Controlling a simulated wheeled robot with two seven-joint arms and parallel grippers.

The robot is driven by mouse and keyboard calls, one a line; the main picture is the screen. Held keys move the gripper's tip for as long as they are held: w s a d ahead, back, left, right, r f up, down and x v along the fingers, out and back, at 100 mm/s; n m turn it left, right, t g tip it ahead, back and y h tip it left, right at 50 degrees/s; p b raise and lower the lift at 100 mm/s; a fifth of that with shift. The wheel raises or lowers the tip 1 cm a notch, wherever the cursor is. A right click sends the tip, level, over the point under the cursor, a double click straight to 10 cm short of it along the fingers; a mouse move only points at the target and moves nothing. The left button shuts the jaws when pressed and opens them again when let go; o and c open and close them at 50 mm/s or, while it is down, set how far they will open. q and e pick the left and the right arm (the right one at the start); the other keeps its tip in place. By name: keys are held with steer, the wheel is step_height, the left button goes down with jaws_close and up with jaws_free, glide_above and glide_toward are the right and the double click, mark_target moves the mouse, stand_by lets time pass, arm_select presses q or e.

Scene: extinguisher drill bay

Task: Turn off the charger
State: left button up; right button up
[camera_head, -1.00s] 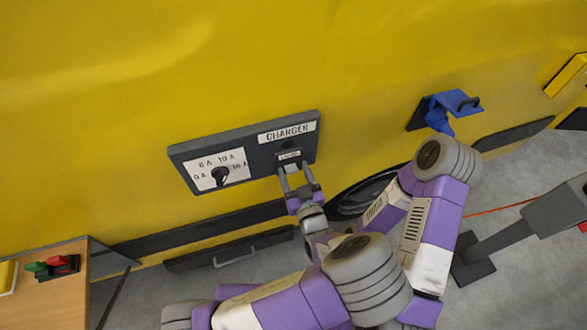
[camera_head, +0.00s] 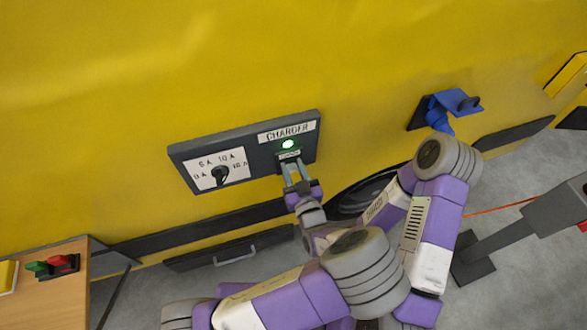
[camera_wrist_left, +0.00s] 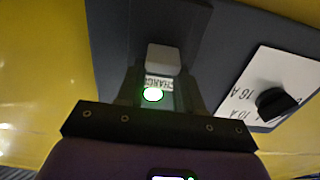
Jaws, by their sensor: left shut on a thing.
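The charger panel (camera_head: 262,160) is a dark grey box on the yellow wall. Its lamp (camera_head: 288,144) glows green below the CHARGER label (camera_head: 287,132); the glow also shows in the left wrist view (camera_wrist_left: 153,94). My left gripper (camera_head: 291,167) is at the panel's lower right, just below the lamp. It is shut on a small grey block, apparently the charger switch (camera_wrist_left: 163,60), which shows between its fingers in the left wrist view. In the head view the gripper hides most of the switch.
A black dial (camera_head: 221,174) on a white amp scale sits on the panel's left part. A blue bracket (camera_head: 452,102) is on the wall to the right. A wooden table (camera_head: 48,295) with red and green items stands at lower left.

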stand_by(0.9)
arm_select(q)
steer(key=o, duration=1)
steer(key=shift+o, duration=0.2)
steer(key=v, duration=0.7)
steer(key=shift+s, duration=0.25)
